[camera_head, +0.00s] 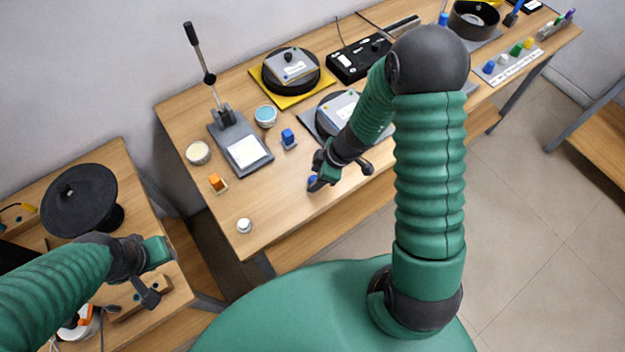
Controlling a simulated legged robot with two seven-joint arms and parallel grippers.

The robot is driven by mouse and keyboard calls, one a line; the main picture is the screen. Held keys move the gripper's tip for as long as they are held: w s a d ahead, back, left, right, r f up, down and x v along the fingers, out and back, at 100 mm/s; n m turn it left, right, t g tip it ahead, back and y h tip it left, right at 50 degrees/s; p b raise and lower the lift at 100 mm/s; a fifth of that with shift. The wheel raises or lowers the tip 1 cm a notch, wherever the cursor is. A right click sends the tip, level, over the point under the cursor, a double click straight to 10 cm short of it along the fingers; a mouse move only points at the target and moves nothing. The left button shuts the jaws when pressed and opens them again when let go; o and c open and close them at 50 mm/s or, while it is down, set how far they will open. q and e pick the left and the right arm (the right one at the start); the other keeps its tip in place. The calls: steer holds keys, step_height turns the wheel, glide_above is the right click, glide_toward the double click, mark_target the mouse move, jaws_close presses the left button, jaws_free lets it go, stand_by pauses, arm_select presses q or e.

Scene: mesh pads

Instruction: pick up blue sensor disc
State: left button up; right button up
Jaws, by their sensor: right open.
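A small blue piece (312,181), which may be the blue sensor disc, sits low on the wooden table (281,205) near its front edge. My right gripper (318,178) is open right at this piece and partly hides it. I cannot tell whether the fingers touch it. A blue block (288,135) sits on a small pad farther back, apart from the gripper. My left gripper (150,272) is over the side table at the lower left, far from the blue pieces. Its finger opening is not clear.
A lever press (240,150), round tins (198,152), an orange block (216,181) and a white knob (244,226) stand left of my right gripper. A round device (338,108) is close behind it. A black disc (78,198) stands by my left gripper.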

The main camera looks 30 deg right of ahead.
steer(key=shift+w+f, duration=0.15)
steer(key=shift+f, duration=0.3)
steer(key=shift+w+d+f, duration=0.1)
steer(key=shift+d, duration=0.35)
steer(key=shift+c, duration=0.9)
steer(key=c, duration=0.5)
steer(key=shift+a, duration=0.35)
jaws_close()
arm_select(q)
steer(key=shift+w+d, duration=0.1)
steer(key=shift+d, duration=0.1)
